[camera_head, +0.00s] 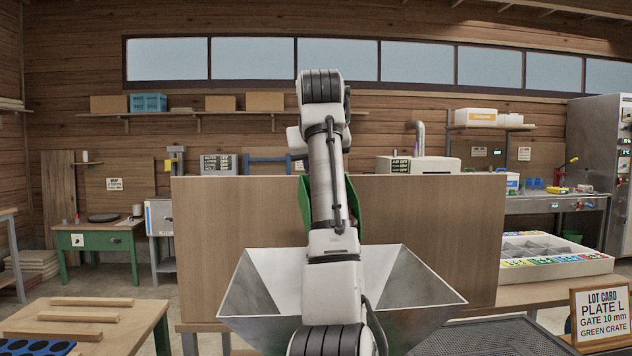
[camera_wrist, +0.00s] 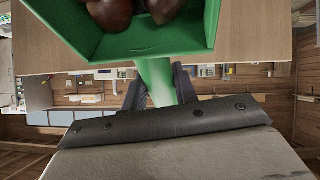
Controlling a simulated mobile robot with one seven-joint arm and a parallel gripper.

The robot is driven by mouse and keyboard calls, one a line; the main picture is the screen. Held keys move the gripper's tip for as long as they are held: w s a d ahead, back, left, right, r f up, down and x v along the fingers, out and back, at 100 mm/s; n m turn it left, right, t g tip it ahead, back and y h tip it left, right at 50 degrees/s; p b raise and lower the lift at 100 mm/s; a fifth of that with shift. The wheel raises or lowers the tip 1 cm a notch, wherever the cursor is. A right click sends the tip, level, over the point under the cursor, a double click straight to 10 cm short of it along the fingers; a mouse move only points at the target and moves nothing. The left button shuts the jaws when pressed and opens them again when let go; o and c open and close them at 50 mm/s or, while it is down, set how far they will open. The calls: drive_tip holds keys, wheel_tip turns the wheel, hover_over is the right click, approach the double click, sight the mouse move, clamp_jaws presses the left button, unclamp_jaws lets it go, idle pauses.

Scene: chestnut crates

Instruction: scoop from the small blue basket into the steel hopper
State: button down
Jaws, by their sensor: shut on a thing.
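My gripper (camera_wrist: 158,88) is shut on the handle of a green scoop (camera_wrist: 140,42) in the wrist view. Several brown chestnuts (camera_wrist: 108,12) lie in the scoop. In the head view my arm hides the gripper, and green edges of the scoop (camera_head: 304,203) show on both sides of the arm. The steel hopper (camera_head: 262,290), with wide sloping walls, stands in front of me, below and nearer than the scoop.
A tall wooden panel (camera_head: 230,240) stands behind the hopper. A lot card (camera_head: 601,312) reading "PLATE L, GATE 10 mm, GREEN CRATE" stands at right, near a dark mesh surface (camera_head: 490,338). A white sorting tray (camera_head: 545,268) lies beyond. A table with wooden strips (camera_head: 90,302) is at left.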

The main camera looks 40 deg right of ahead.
drive_tip(key=shift+s+a+r+t+h+b, duration=0.25)
drive_tip(key=shift+s+r+t+b, duration=0.2)
drive_tip(key=shift+s+b, duration=0.3)
drive_tip(key=shift+s+a+r+t+h+b, duration=0.3)
drive_tip(key=shift+s+t+b, duration=0.25)
drive_tip(key=shift+b, duration=0.45)
drive_tip(key=shift+s+a+r+t+h+b, duration=0.25)
drive_tip(key=shift+s+r+t+b, duration=0.25)
drive_tip(key=shift+b, duration=0.35)
drive_tip(key=shift+s+a+r+m+t+h+b, duration=0.15)
drive_tip(key=shift+s+a+r+t+h+b, duration=0.2)
drive_tip(key=shift+s+b, duration=0.35)
drive_tip(key=shift+s+a+r+m+t+h+b, duration=0.1)
drive_tip(key=shift+s+a+r+m+t+b, duration=0.1)
drive_tip(key=shift+s+r+t+b, duration=0.35)
drive_tip(key=shift+s+a+r+m+t+h+b, duration=0.15)
drive_tip(key=shift+s+a+r+t+h+b, duration=0.2)
drive_tip(key=shift+s+b, duration=0.4)
drive_tip(key=shift+d+f, duration=0.15)
